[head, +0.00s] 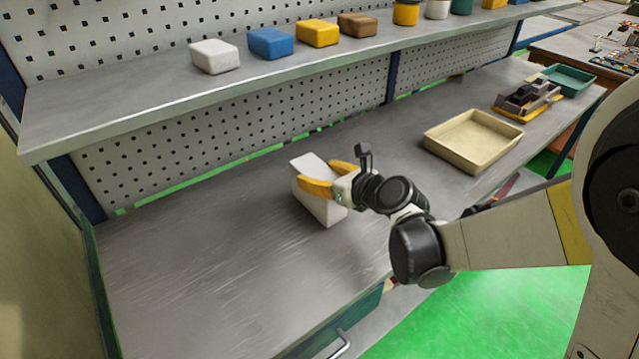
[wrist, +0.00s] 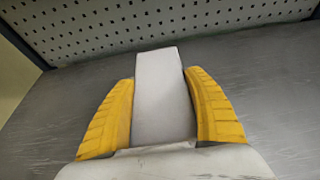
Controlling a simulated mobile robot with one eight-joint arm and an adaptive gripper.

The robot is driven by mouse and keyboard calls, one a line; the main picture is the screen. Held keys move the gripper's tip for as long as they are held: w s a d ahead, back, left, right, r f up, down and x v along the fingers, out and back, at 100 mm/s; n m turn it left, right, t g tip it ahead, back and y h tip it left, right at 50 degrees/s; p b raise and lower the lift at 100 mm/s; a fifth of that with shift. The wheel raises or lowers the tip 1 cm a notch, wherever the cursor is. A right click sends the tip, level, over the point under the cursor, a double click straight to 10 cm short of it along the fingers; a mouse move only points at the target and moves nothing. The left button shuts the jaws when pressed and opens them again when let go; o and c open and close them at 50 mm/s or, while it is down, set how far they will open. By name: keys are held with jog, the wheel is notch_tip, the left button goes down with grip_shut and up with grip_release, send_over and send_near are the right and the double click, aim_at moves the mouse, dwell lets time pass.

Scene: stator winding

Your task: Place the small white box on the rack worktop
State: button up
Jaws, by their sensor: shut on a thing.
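The small white box (head: 325,209) is at the middle of the rack worktop (head: 200,270) in the head view. My gripper (head: 331,177) is shut on it, with a yellow finger on each side. In the wrist view the white box (wrist: 162,95) stands between the two yellow fingers of my gripper (wrist: 163,110). Its long side points away toward the pegboard. The box is at or just above the worktop; I cannot tell whether its underside touches.
A shelf (head: 130,110) above the worktop holds another white box (head: 214,56), a blue box (head: 271,43), a yellow box (head: 318,33) and a brown box (head: 358,25). A beige tray (head: 440,138) stands to the right. The worktop's left part is clear.

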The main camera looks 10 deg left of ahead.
jog(key=shift+f, duration=0.55)
jog(key=shift+f, duration=0.2)
jog(key=o, duration=1.4)
jog(key=shift+r, duration=0.15)
